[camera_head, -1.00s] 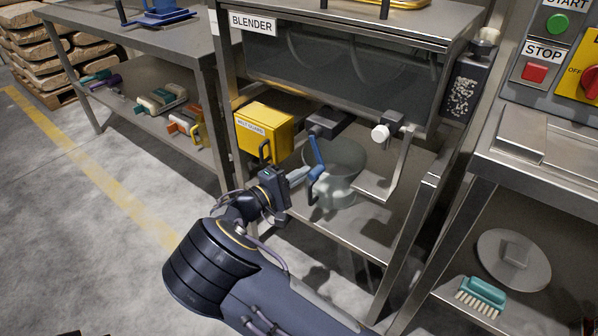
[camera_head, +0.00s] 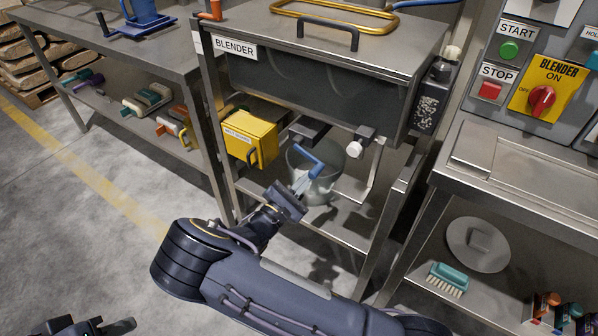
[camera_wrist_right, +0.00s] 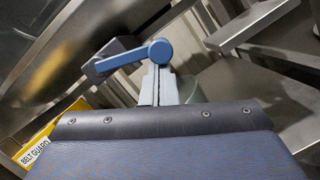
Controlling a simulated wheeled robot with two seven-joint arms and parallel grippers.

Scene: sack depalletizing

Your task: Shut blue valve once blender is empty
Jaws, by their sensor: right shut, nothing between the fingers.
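The blue valve handle (camera_head: 308,160) is under the blender (camera_head: 330,92), above a grey bucket (camera_head: 326,190). In the right wrist view the handle (camera_wrist_right: 132,58) lies crosswise, its rounded end just past my fingertips. My right gripper (camera_head: 302,182) is shut and empty, its fingertips close at the handle; I cannot tell whether they touch. It also shows in the right wrist view (camera_wrist_right: 158,84). The blender's front window is dark, and I cannot make out what is inside. Part of my left gripper (camera_head: 118,326) shows at the bottom left edge; its jaws are unclear.
A yellow belt guard box (camera_head: 248,138) hangs left of the valve. A white-ended knob (camera_head: 355,149) is to its right. A control panel with a red switch (camera_head: 541,100) stands at right. A teal brush (camera_head: 449,278) lies on the lower right shelf.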

